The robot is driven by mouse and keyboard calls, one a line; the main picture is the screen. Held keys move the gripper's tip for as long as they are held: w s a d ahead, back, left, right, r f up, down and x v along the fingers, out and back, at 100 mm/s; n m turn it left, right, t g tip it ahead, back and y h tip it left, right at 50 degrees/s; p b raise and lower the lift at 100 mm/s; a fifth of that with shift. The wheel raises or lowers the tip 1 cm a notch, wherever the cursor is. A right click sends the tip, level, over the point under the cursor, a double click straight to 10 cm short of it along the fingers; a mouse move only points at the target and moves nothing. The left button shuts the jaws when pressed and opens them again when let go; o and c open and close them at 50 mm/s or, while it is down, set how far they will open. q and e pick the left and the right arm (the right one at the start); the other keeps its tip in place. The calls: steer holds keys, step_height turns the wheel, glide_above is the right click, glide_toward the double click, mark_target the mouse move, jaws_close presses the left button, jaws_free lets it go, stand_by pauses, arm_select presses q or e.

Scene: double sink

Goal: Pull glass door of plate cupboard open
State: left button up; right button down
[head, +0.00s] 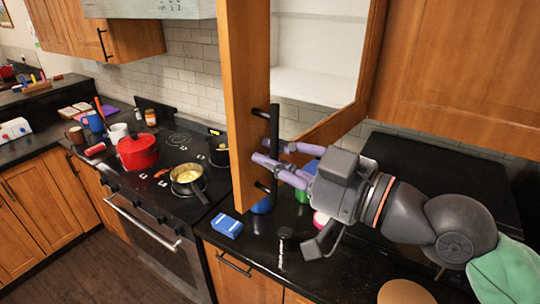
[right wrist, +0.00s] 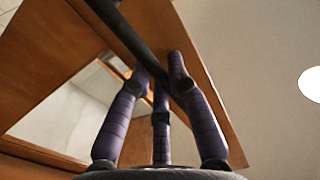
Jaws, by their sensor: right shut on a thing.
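The plate cupboard's door (head: 243,90) has a wooden frame and stands swung out from the cupboard. A black vertical bar handle (head: 274,135) is on its left stile. White shelving (head: 312,85) shows beyond the frame. My right gripper (head: 268,166), with purple fingers, reaches in from the right and is shut on the handle. In the right wrist view the fingers (right wrist: 158,78) close around the dark handle (right wrist: 122,35), below the wooden door (right wrist: 205,60). My left gripper is not in view.
The dark counter (head: 330,270) below holds a blue box (head: 227,226) and small items partly hidden by my arm. A stove with a red pot (head: 138,152) and a pan (head: 188,180) is on the left. Another wooden cupboard front (head: 465,75) is on the right.

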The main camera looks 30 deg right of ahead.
steer(key=shift+s+d+r, duration=0.1)
steer(key=shift+r, duration=0.05)
steer(key=c, duration=1.2)
jaws_free()
steer(key=shift+v, duration=6)
